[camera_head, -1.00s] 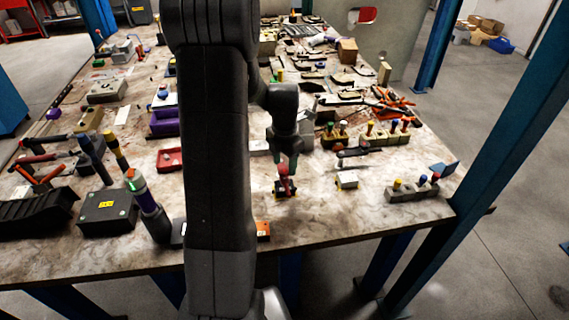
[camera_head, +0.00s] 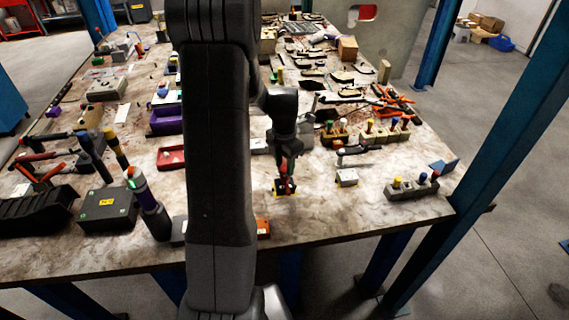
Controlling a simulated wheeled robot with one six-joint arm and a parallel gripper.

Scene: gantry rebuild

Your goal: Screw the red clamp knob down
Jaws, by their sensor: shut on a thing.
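The red clamp knob (camera_head: 284,186) stands at a small dark base with yellow edges (camera_head: 279,194) on the worktable, right of my arm. My gripper (camera_head: 286,176) points down over the knob and is shut on it. The fingers hide part of the knob, and the thread under it is too small to make out.
A small pale block (camera_head: 347,178) stands just right of the knob. A grey holder with coloured pegs (camera_head: 412,188) is farther right near the table edge. A red tray (camera_head: 171,158) lies to the left. Bare tabletop (camera_head: 320,215) lies in front.

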